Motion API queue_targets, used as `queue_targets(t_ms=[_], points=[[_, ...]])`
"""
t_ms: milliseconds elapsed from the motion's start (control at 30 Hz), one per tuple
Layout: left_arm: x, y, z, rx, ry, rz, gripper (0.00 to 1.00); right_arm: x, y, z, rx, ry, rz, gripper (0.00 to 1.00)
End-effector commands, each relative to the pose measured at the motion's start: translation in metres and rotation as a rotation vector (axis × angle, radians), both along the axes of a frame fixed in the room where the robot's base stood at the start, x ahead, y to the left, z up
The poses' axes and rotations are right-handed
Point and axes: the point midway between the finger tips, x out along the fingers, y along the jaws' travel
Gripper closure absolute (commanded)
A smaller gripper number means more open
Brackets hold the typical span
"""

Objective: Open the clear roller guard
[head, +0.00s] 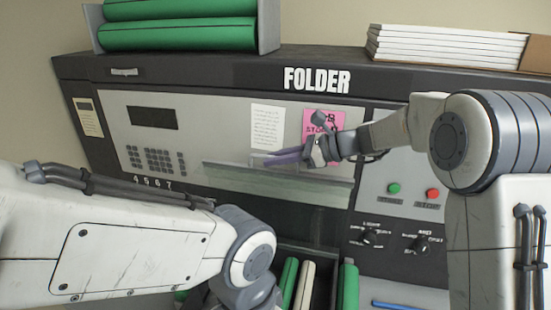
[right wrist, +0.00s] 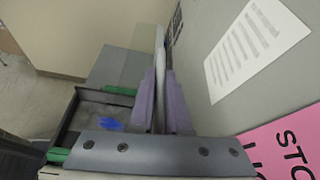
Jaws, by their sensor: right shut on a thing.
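The clear roller guard (head: 240,179) is a long translucent pane across the front of the machine marked FOLDER, below the white note. My right gripper (head: 270,158) reaches in from the right, and its purple fingers are at the guard's upper edge. In the right wrist view the fingers (right wrist: 161,95) are closed on a thin pale edge, which appears to be the guard's. The greenish clear pane (right wrist: 136,52) shows just left of the fingertips. My left arm crosses the lower left of the head view; its gripper is out of view.
A white note (head: 267,122) and a pink sign (head: 323,118) are on the panel above the guard. Green (head: 393,188) and red (head: 432,194) buttons and knobs are at right. Green and cream rolls (head: 348,285) lie in a dark bin below. A keypad (head: 156,160) is at left.

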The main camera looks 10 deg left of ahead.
Motion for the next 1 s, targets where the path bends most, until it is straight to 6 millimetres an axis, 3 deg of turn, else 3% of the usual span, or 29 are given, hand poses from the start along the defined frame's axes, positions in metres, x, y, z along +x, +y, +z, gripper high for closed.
queue_targets(t_ms=[167,200,267,667,1000], points=[[0.000,0.000,0.000,0.000,0.000,0.000,0.50,0.000,-0.001,-0.006,-0.010,0.006,0.001,1.00],[0.000,0.000,0.000,0.000,0.000,0.000,0.50,-0.001,0.000,-0.006,-0.010,0.006,0.001,0.78],[0.000,0.000,0.000,0.000,0.000,0.000,0.50,-0.001,0.000,-0.005,-0.009,0.006,0.002,0.55],[0.000,0.000,-0.004,0.000,0.000,0.000,0.50,-0.001,-0.006,-0.001,-0.003,0.002,-0.002,0.55],[0.000,0.000,-0.030,0.000,0.000,0.005,0.50,-0.013,-0.063,0.019,-0.004,-0.001,-0.005,0.55]])
